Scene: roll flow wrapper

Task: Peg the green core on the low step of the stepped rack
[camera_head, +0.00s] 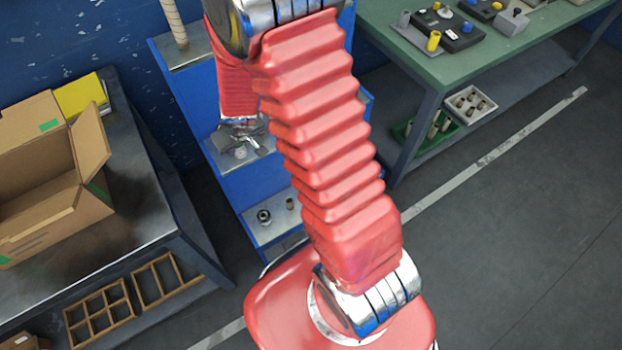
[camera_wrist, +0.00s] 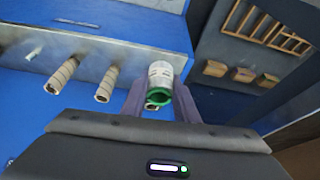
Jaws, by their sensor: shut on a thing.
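The green core (camera_wrist: 158,97) is a pale short cylinder with a green rim, held between the two fingers of my gripper (camera_wrist: 160,98) in the wrist view. In the head view my gripper (camera_head: 240,138) hangs beneath my arm, over the blue stepped rack (camera_head: 185,88). The low step (camera_head: 272,231) shows at the rack's bottom front in the head view. In the wrist view a bare pale peg (camera_wrist: 34,52) stands left of two tan cores (camera_wrist: 63,75). Something small shows just beyond the green rim, mostly hidden.
A dark ringed piece (camera_head: 264,217) and a small brown piece (camera_head: 290,203) stand on the low step. A bench with an open cardboard box (camera_head: 45,180) is at left. A green table (camera_head: 470,65) is at right. Open floor lies at lower right.

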